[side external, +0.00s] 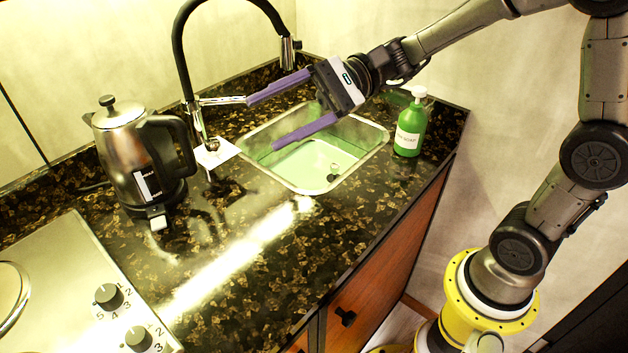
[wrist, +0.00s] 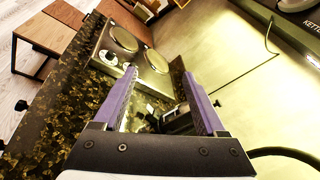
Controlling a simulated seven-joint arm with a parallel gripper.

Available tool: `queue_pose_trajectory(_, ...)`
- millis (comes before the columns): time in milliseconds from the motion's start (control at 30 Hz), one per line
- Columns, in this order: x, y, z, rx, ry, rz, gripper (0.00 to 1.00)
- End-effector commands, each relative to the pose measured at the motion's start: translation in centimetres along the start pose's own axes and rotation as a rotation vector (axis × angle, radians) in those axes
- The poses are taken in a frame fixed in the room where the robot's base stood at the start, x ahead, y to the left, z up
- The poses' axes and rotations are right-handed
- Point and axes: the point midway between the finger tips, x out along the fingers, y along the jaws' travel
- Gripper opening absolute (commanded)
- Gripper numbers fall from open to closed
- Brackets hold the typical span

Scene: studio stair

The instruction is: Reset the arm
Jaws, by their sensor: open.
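My gripper (side external: 291,117) is open, with its two purple fingers spread wide and nothing between them. In the side external view it is above the sink, near the faucet, pointing left. In the wrist view the fingers (wrist: 160,100) reach forward, with part of the dark kettle showing beyond and between them. My arm stretches from the upper right of the side external view down to a yellow base.
A sink (side external: 368,143), a black hose faucet (side external: 178,45), a green soap bottle (side external: 410,130) and a steel kettle (side external: 125,150) are on the dark speckled counter (side external: 240,255). A stove (side external: 50,285) is at lower left; its burners (wrist: 124,39) show in the wrist view.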

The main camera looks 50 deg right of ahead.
Motion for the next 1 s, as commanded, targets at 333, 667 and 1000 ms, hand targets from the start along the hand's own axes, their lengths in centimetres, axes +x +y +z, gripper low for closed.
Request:
queue_pose_trajectory(333,-6.0,13.6,5.8,-0.659,0.311,0.535,0.74)
queue_pose_trajectory(667,-16.3,17.9,2.0,-1.172,0.693,0.958,0.74)
queue_pose_trajectory(1000,-20.1,17.1,-0.4,-1.324,0.807,1.167,0.74)
